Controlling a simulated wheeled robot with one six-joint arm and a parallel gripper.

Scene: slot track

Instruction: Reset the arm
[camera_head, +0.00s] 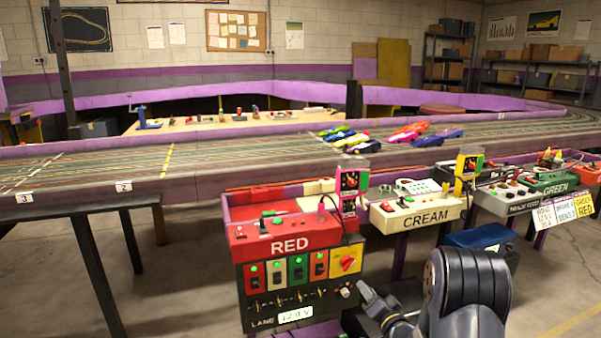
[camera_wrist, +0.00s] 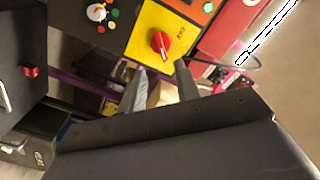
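My arm (camera_head: 465,290) is folded low at the right front of the red control box (camera_head: 290,222) in the head view. My gripper (camera_head: 362,292) points left toward the box's lower right front, close to a pale knob (camera_head: 345,292). In the wrist view, the two grey fingers of my gripper (camera_wrist: 162,80) stand apart with no held object visible between them. Beyond their tips is a yellow plate (camera_wrist: 180,22) with a red rotary knob (camera_wrist: 160,43). I cannot tell whether the fingers touch the box.
The cream control box (camera_head: 414,211) stands right of the red one, with the green box (camera_head: 555,182) farther right. A blue box (camera_head: 480,237) sits beside my arm. The slot track (camera_head: 230,165) with several cars runs behind.

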